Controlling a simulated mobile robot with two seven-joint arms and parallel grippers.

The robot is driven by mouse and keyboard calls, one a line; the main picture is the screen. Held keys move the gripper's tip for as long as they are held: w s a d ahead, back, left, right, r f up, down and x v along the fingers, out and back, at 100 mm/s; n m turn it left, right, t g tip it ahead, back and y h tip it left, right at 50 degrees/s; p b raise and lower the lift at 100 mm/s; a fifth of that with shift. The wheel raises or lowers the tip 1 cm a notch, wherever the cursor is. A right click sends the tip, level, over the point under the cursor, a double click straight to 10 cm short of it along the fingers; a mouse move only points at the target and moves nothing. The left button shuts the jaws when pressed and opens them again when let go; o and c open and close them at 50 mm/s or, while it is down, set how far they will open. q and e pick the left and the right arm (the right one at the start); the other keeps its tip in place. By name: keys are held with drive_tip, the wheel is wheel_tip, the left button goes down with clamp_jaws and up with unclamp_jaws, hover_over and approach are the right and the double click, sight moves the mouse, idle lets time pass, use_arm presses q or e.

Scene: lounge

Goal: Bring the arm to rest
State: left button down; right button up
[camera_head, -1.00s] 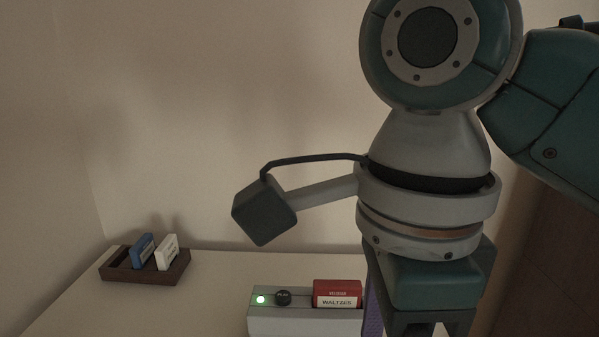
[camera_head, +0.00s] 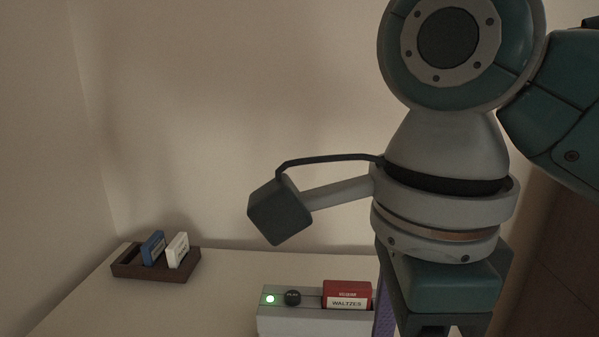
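My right arm comes in from the right and hangs down in front of the table, with its wrist camera sticking out to the left. The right gripper (camera_head: 447,325) points down at the bottom edge; its fingertips are cut off, so I cannot tell whether it is open or shut. It is to the right of a grey player (camera_head: 300,322) with a lit green light, a black knob and a red cassette labelled "WALTZES" (camera_head: 347,294) standing in its top. My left gripper is not in view.
A dark wooden rack (camera_head: 178,272) at the back left of the pale table (camera_head: 110,310) holds a blue cassette (camera_head: 153,247) and a white cassette (camera_head: 178,250). A purple thing (camera_head: 383,308) is partly hidden behind my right arm. Walls stand behind and left.

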drive_tip(key=s+f+n+t+y, duration=0.25)
drive_tip(key=s+f+n, duration=0.35)
drive_tip(key=n, duration=0.5)
drive_tip(key=s+d+f+n+t+h, duration=0.1)
drive_tip(key=s+d+n, duration=0.3)
drive_tip(key=d, duration=0.3)
drive_tip(key=s+d+f+n+h, duration=0.1)
drive_tip(key=s+d+n, duration=0.3)
drive_tip(key=d+n, duration=0.15)
use_arm(q)
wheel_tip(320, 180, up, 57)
drive_tip(key=p, duration=5.6)
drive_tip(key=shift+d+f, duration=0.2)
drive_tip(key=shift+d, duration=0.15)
use_arm(e)
wheel_tip(320, 180, up, 57)
drive_tip(key=shift+w+d, duration=0.2)
drive_tip(key=shift+w, duration=0.05)
drive_tip(key=shift+m, duration=0.25)
